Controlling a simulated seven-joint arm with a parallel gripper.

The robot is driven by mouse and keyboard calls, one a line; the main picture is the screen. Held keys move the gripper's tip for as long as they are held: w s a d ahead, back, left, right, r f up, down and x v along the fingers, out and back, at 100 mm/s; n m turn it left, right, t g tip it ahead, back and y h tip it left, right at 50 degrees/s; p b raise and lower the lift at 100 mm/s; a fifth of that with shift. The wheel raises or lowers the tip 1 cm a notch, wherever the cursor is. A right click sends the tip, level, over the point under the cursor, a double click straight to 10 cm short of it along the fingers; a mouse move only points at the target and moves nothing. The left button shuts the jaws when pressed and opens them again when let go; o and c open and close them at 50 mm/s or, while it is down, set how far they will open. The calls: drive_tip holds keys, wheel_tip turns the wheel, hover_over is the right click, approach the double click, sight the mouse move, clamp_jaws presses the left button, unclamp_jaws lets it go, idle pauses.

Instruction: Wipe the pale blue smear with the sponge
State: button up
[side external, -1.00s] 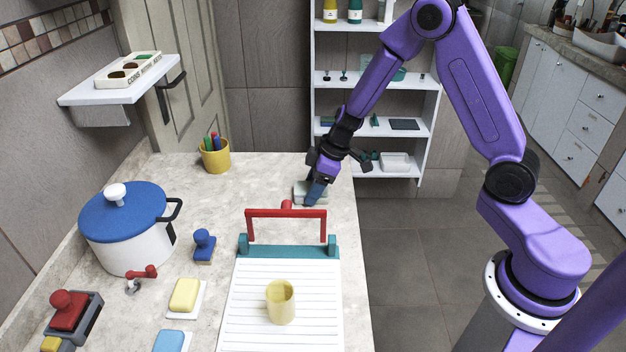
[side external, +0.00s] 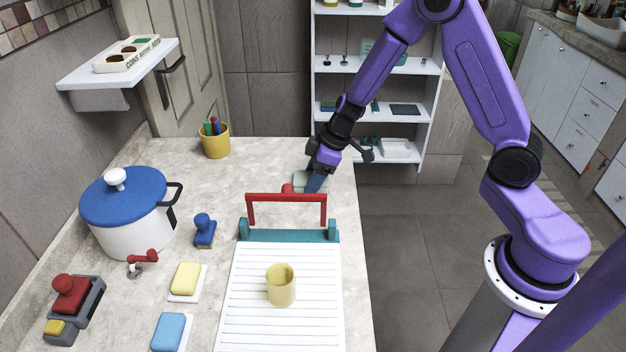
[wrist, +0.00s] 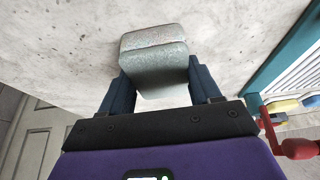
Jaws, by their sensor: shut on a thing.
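My gripper (side external: 315,182) is low over the far right part of the stone counter (side external: 265,165), beyond the red-handled rack. Its dark blue fingers are shut on a grey-green block, which looks like the sponge (wrist: 153,55). In the wrist view, the gripper (wrist: 157,80) has one finger on each side of the block. In the side view, a pale part of the sponge (side external: 302,180) shows left of the fingers. I cannot tell whether it touches the counter. I cannot pick out a pale blue smear in either view.
A blue-lidded pot (side external: 125,225), blue stamp (side external: 204,230) and pen cup (side external: 216,142) stand left. The counter's right edge is close to my gripper.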

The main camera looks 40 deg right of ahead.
drive_tip(key=shift+w+d+r, duration=0.1)
drive_tip(key=shift+w+d, duration=0.45)
drive_tip(key=shift+d, duration=0.05)
drive_tip(key=shift+w+d, duration=1.6)
drive_tip(key=shift+w+d+f, duration=0.2)
drive_tip(key=shift+w+d, duration=0.1)
drive_tip(key=shift+w+d+r, duration=0.15)
drive_tip(key=shift+w+d, duration=0.1)
wheel_tip(320, 180, up, 8)
